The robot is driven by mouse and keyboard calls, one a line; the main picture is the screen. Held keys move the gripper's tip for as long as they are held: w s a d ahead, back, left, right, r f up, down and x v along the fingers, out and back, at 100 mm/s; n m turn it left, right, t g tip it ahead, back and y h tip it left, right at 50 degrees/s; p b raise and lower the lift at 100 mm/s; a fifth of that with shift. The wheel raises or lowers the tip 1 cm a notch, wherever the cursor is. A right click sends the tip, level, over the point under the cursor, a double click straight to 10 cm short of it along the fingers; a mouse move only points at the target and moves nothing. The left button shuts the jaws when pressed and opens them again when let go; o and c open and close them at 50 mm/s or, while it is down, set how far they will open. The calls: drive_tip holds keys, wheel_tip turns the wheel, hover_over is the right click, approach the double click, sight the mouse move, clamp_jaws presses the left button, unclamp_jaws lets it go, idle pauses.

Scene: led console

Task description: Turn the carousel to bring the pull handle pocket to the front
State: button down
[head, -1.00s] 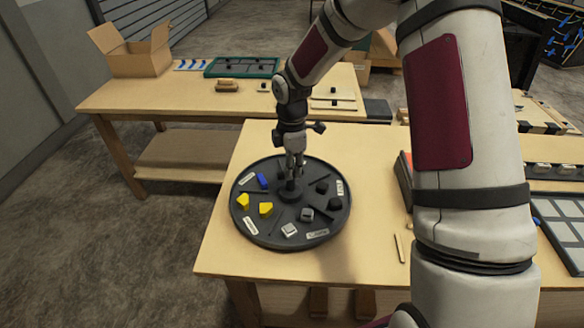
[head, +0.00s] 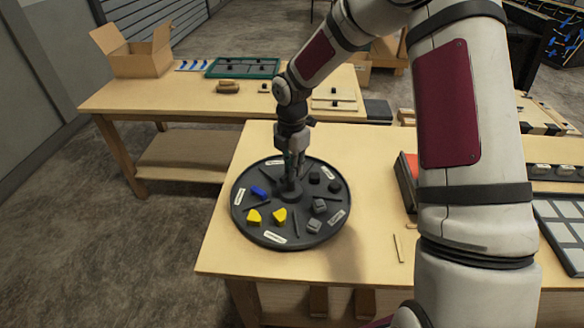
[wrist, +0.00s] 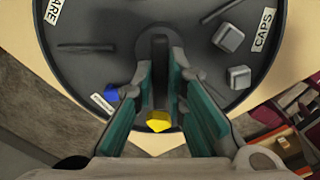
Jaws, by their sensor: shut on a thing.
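The carousel (head: 270,236) is a round dark tray on the near table, with thin dividers, white labels and a raised centre knob (wrist: 160,50). Two yellow pieces (head: 279,215) lie at its front and a blue piece (head: 259,192) at its left. Grey pieces (head: 314,226) lie front right and black pieces (head: 334,186) back right. My gripper (head: 291,178) points down at the centre, its teal fingers shut on the knob. In the wrist view one label reads CAPS (wrist: 263,32); the label near the blue piece is too small to read, so I cannot tell the pull handle pocket.
The near table (head: 220,255) is bare around the carousel's front and left. A red and dark box-like item (head: 407,180) and a small wooden stick (head: 398,248) lie to the right, near my arm. A second table behind holds an open cardboard box (head: 134,52) and a green tray (head: 243,67).

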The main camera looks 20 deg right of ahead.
drive_tip(key=shift+w+n, duration=0.1)
drive_tip(key=shift+n, duration=2.3)
drive_tip(key=shift+a+n, duration=0.15)
drive_tip(key=shift+n, duration=4.65)
drive_tip(key=shift+a+n, duration=0.15)
drive_tip(key=shift+n, duration=2.25)
drive_tip(key=c, duration=1.6)
unclamp_jaws()
drive_tip(key=shift+r, duration=0.1)
